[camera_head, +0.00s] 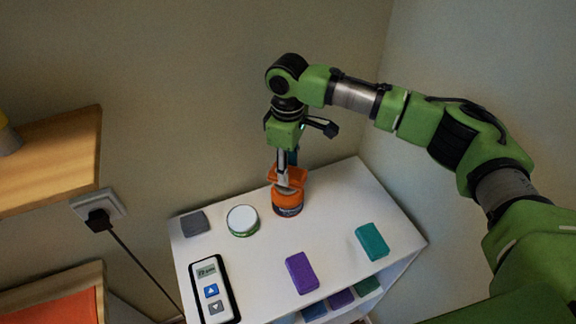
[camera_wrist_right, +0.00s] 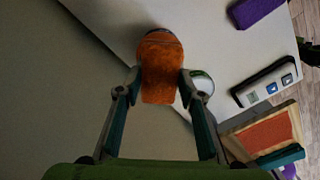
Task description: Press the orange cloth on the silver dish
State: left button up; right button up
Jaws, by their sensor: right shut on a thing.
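My right gripper (camera_head: 286,180) points down over the white table top and is shut on the orange cloth (camera_head: 273,174). In the right wrist view the cloth (camera_wrist_right: 158,82) hangs between the two fingertips (camera_wrist_right: 160,76). The round silver dish (camera_head: 242,219), with a pale shiny top and greenish side, sits just left of the jar. It shows partly behind a finger in the wrist view (camera_wrist_right: 203,83). My left gripper is not in view.
The white table (camera_head: 330,215) also holds a grey block (camera_head: 195,223), a purple block (camera_head: 301,273), a teal block (camera_head: 372,241) and a handset with arrow buttons (camera_head: 213,290). The wall is close behind. A wall socket with a black plug (camera_head: 98,208) is at left.

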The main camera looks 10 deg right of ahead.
jog(key=shift+f, duration=0.75)
dwell(0.8)
notch_tip(320, 180, up, 7)
jog(key=p, duration=0.8)
jog(key=shift+r, duration=0.1)
dwell(0.8)
